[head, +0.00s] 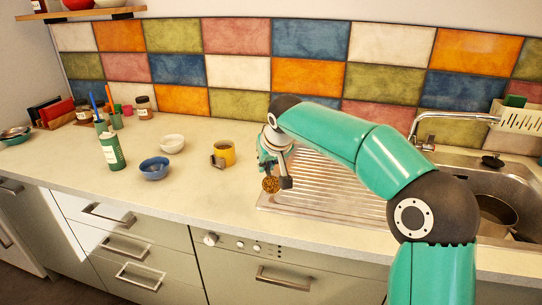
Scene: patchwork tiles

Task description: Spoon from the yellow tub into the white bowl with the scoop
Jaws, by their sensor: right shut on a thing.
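The yellow tub (223,152) stands upright on the counter, left of the draining board. The white bowl (172,143) sits further left, behind a blue bowl. My right gripper (276,171) is to the right of the tub, above the left edge of the draining board, and apart from the tub and white bowl. It is shut on what appears to be the scoop (270,184), whose round, brown, grainy-looking end shows below the fingers. The rest of the scoop is hidden by the gripper. My left gripper is out of view.
The blue bowl (154,168) and a green bottle (112,152) stand near the front left. A small grey block-like thing (217,161) is at the tub's front. The ridged draining board (325,190) and sink (490,190) lie right. Counter before the tub is clear.

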